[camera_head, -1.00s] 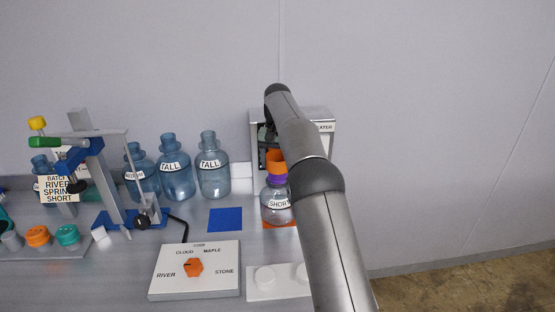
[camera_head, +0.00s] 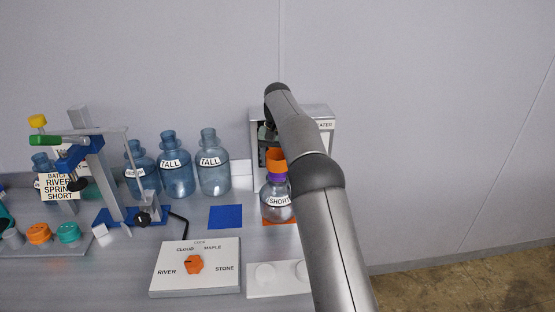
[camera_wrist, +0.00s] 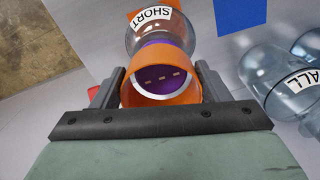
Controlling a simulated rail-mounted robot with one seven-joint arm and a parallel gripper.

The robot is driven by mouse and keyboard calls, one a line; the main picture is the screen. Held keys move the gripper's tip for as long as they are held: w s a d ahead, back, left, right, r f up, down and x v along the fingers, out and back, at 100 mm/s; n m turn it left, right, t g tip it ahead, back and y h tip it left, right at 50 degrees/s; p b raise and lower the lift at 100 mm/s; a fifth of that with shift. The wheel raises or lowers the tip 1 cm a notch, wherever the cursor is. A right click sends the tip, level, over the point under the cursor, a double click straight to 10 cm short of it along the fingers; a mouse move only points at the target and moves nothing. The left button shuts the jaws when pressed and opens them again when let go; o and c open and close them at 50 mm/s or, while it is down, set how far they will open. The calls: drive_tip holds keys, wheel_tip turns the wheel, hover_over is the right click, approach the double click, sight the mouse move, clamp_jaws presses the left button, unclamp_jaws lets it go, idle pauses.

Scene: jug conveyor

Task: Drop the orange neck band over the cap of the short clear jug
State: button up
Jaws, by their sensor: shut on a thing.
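The short clear jug (camera_head: 277,208), labelled SHORT, stands upright on an orange pad (camera_head: 297,222) with a purple cap (camera_head: 277,178). The orange neck band (camera_head: 276,160) is directly over the cap in the head view. My gripper (camera_wrist: 160,75) is shut on the band, one finger on each side. In the wrist view the purple cap (camera_wrist: 158,78) shows through the band's opening (camera_wrist: 134,100), and the jug (camera_wrist: 148,42) lies beyond it. I cannot tell whether the band's lower edge is around the cap's top or just above it. My arm hides part of the gripper in the head view.
A grey box-shaped heater (camera_head: 318,117) stands behind the jug. Blue tall jugs (camera_head: 213,176) stand to the left, with a bare blue pad (camera_head: 225,217) between. A dial panel (camera_head: 222,255) and a white block (camera_head: 270,291) lie in front. A blue clamp stand (camera_head: 105,190) is further left.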

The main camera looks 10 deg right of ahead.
drive_tip(key=shift+f+b, duration=0.7)
drive_tip(key=shift+f, duration=1.05)
idle(0.4)
idle(0.5)
drive_tip(key=o, duration=1.1)
drive_tip(key=shift+r+p, duration=1.35)
drive_tip(key=shift+p, duration=0.05)
drive_tip(key=shift+r+p, duration=0.3)
drive_tip(key=shift+r, duration=2.85)
